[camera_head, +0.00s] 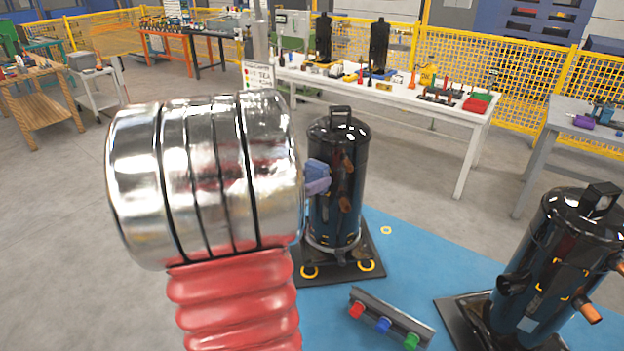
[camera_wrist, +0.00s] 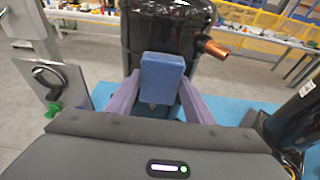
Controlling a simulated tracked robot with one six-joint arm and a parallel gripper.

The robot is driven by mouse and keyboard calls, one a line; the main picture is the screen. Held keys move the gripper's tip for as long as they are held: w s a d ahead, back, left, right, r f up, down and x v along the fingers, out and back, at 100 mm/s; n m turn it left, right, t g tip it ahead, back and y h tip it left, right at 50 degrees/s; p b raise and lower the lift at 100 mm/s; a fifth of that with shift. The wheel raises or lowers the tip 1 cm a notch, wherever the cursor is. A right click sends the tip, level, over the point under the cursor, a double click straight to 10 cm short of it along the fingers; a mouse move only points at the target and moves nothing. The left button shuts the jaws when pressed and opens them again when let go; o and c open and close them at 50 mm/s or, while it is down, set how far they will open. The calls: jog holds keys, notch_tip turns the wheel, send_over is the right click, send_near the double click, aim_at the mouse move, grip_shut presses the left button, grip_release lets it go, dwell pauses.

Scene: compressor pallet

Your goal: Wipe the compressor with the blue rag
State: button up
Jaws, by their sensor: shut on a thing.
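The near compressor (camera_head: 345,165) is a black upright cylinder with a top handle, standing on a dark base plate on the blue pallet. In the wrist view the compressor (camera_wrist: 165,32) fills the upper middle, with a copper stub at its right. My gripper (camera_head: 318,187) has purple fingers and is at the compressor's left side. It is shut on the blue rag (camera_wrist: 162,75), which looks like a small block between the fingers. The rag (camera_head: 317,169) is right at the black shell; I cannot tell whether it touches. My silver and red arm hides part of the floor.
A second black compressor (camera_head: 553,262) stands at the right. A bar with red, blue and green buttons (camera_head: 385,322) lies on the blue surface (camera_head: 455,262) between them. A white table (camera_head: 452,118) with tools stands behind. Grey floor is open at the left.

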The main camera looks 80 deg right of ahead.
dwell(0.3)
notch_tip(320, 180, down, 4)
dwell(0.7)
jog(key=shift+a, duration=0.1)
jog(key=shift+w+a, duration=0.4)
jog(key=shift+a, duration=0.5)
jog(key=shift+w+a, duration=0.4)
jog(key=shift+a, duration=0.5)
jog(key=shift+w+a, duration=0.4)
jog(key=shift+a, duration=0.5)
jog(key=shift+w+a, duration=0.3)
jog(key=shift+a, duration=0.4)
jog(key=shift+w+a, duration=0.3)
jog(key=shift+a, duration=0.35)
